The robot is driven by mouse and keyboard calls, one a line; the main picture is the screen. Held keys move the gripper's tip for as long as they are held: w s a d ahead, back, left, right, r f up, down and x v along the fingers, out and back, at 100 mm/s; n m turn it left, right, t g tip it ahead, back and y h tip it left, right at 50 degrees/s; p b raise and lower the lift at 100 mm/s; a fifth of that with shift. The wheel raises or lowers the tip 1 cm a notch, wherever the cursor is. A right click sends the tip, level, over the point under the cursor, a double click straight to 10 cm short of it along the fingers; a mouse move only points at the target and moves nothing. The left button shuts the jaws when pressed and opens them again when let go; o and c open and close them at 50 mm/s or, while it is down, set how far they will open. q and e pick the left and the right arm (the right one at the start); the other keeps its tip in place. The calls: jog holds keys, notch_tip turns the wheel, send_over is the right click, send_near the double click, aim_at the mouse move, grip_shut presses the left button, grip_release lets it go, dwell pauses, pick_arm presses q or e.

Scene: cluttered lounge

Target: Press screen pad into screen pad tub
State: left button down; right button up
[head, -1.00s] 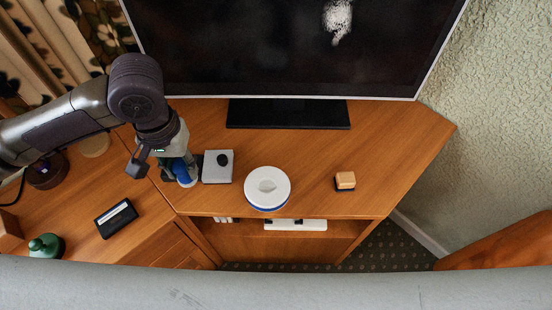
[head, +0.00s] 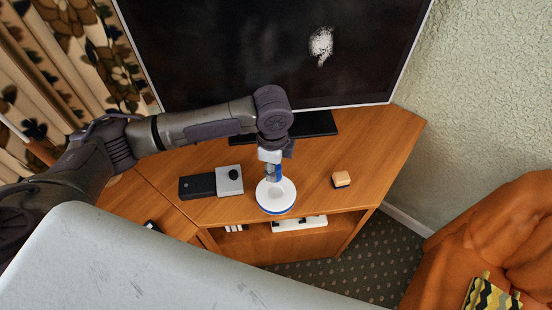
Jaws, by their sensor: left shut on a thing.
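The screen pad tub (head: 288,200) is a round white dish with a blue lower edge on the wooden cabinet, in front of the television stand. My left gripper (head: 271,172) is over the tub's back part, pointing down. It is shut on a small blue-and-white piece (head: 274,174), which seems to be the screen pad. The piece's lower end is at or just above the inside of the tub. I cannot tell whether it touches. The gripper partly hides the piece and the tub's back rim. My right gripper is not in view.
A grey box with a black knob (head: 229,181) and a black block (head: 197,186) stand left of the tub. A tan block with a dark base (head: 341,179) lies to the right. The television (head: 270,55) rises close behind. Cabinet top between tub and tan block is clear.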

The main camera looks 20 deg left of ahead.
pick_arm(q)
jog(key=shift+w+d+f+m, duration=0.1)
jog(key=shift+m, duration=0.5)
jog(key=shift+f+m, duration=0.1)
jog(key=shift+m, duration=0.2)
jog(key=shift+f, duration=0.1)
jog(key=shift+p, duration=0.35)
jog(key=shift+r+p, duration=0.2)
jog(key=shift+p, duration=0.3)
jog(key=shift+f+b, duration=1.45)
jog(key=shift+f, duration=1.65)
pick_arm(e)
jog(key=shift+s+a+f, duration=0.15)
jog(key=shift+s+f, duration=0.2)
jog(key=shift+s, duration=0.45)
pick_arm(q)
jog(key=shift+r, duration=0.1)
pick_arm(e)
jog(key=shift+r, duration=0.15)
